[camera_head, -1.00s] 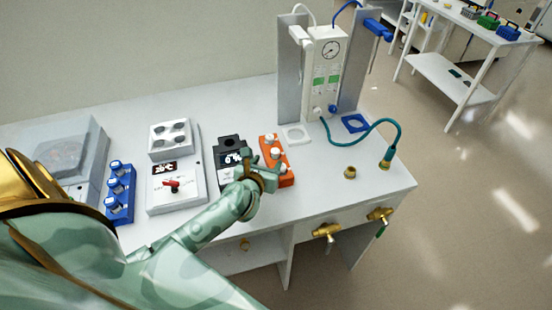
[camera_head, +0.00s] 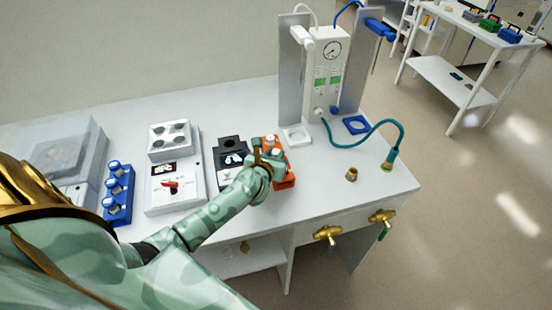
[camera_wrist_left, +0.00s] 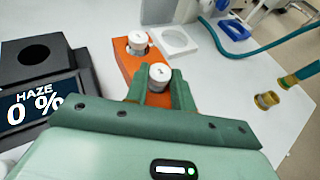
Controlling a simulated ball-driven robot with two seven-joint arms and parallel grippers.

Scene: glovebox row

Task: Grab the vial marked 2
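An orange vial rack (camera_head: 283,183) stands on the bench and holds white-capped vials. In the left wrist view one white-capped vial (camera_wrist_left: 160,72) sits between the fingers of my left gripper (camera_wrist_left: 161,88). A second white-capped vial (camera_wrist_left: 138,40) stands farther back in the orange rack (camera_wrist_left: 124,57). The marks on the caps are too small to read. In the head view my left gripper (camera_head: 269,160) covers much of the rack. The fingers lie close on both sides of the nearer vial; whether they press on it cannot be told. My right gripper is not in view.
A black haze meter (camera_head: 229,146) stands just left of the rack. Left of it are a white hotplate-like box (camera_head: 172,198) and a blue vial rack (camera_head: 119,193). A teal hose (camera_head: 375,123) and a brass fitting (camera_head: 351,174) lie to the right. The bench's front right is mostly clear.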

